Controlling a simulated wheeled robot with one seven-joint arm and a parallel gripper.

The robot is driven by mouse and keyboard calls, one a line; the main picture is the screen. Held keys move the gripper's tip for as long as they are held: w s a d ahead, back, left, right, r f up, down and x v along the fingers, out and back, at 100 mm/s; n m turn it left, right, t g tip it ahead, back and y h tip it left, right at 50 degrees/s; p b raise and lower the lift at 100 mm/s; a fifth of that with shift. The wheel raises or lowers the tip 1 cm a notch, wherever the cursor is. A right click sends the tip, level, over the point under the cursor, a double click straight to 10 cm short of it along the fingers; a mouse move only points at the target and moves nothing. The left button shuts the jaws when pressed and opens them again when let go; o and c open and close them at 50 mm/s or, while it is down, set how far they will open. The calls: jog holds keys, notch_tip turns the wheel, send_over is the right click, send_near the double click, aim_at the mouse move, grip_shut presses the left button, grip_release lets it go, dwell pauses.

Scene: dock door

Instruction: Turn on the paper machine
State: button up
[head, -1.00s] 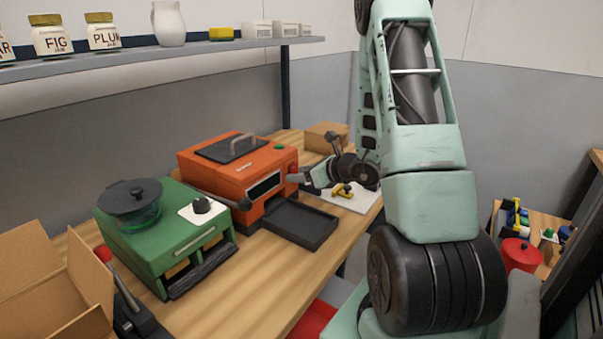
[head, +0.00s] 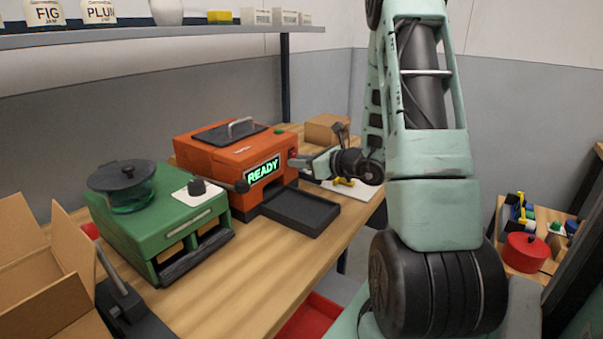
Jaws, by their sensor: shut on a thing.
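The orange machine (head: 222,150) stands on the wooden bench, with a dark lid and grey handle on top. Its front display (head: 263,170) is lit and reads READY in green. A green button (head: 279,131) sits on its top near the right edge. A black tray (head: 300,210) sticks out from its front. My gripper (head: 298,162) is at the right end of the machine's front, beside the display. It is shut on a small part there; the fingers hide that part.
An open cardboard box (head: 45,270) is at the near left. Jars line the shelf above.

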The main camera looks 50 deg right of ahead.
jog(key=shift+f+t+b, duration=0.3)
jog(key=shift+t+b, duration=0.1)
jog(key=shift+b, duration=0.3)
jog(key=shift+r, duration=0.2)
jog(key=o, duration=1)
jog(key=s, duration=0.5)
jog(key=s+d+r+b, duration=0.1)
jog(key=s, duration=0.5)
jog(key=s+r, duration=0.1)
jog(key=s, duration=0.5)
jog(key=shift+s+d+r+b, duration=0.1)
jog(key=shift+d+r+b, duration=0.05)
jog(key=shift+b, duration=0.2)
